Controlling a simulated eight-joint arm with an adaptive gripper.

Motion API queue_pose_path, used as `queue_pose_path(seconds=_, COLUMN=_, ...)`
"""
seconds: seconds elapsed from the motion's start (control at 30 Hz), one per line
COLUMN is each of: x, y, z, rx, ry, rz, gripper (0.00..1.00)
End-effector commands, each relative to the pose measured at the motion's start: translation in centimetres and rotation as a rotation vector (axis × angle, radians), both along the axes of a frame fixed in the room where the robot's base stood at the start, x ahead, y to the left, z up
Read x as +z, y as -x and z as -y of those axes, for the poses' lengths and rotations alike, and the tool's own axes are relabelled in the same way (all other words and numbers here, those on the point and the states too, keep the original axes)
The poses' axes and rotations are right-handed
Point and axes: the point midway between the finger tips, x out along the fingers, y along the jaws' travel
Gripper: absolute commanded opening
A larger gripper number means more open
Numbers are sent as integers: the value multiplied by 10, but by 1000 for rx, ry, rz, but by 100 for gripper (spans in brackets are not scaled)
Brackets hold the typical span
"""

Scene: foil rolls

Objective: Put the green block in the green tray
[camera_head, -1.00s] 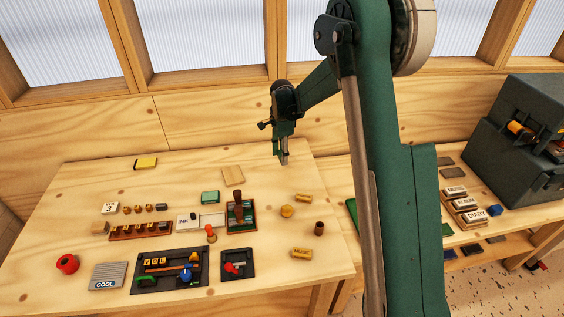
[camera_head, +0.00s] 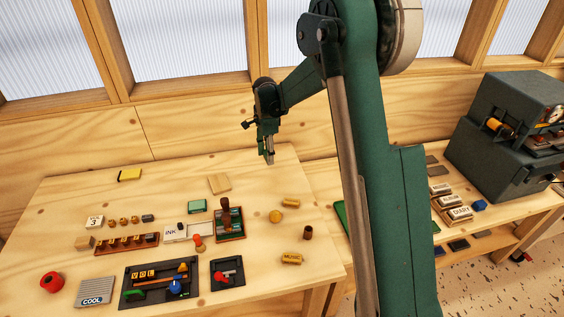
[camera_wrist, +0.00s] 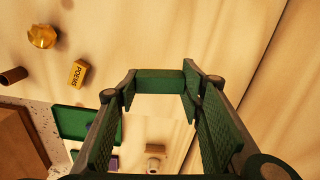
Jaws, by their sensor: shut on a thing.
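My gripper (camera_head: 268,156) hangs above the back right part of the workbench in the head view. In the wrist view my gripper (camera_wrist: 160,85) has its two ridged fingers closed on a small green block (camera_wrist: 160,79), which spans the gap between the fingertips. The block cannot be made out clearly in the head view. The green tray (camera_wrist: 70,121) shows at lower left in the wrist view, apart from the gripper. In the head view a green strip of the tray (camera_head: 341,217) shows beside the bench's right edge, mostly hidden behind my arm.
The workbench (camera_head: 70,215) carries a green tin (camera_head: 197,206), a stamp holder (camera_head: 230,232), brass pieces and black trays (camera_head: 160,283). A lower side bench to the right holds labelled blocks (camera_head: 460,213) and a dark machine (camera_head: 508,125). The bench's back right is fairly clear.

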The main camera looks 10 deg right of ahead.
Motion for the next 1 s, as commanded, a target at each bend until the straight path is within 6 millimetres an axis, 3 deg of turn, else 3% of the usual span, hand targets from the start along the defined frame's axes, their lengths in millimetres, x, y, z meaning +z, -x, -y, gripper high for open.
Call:
queue_pose_path(seconds=0.27, x=-1, y=1, z=3, rx=-3, ry=0, rz=0, gripper=26)
queue_pose_path(seconds=0.47, x=-6, y=9, z=23, rx=-21, ry=0, rz=0, gripper=26)
queue_pose_path(seconds=0.67, x=-18, y=29, z=65, rx=-59, ry=0, rz=0, gripper=26)
queue_pose_path(seconds=1.0, x=-45, y=87, z=159, rx=-153, ry=0, rz=0, gripper=26)
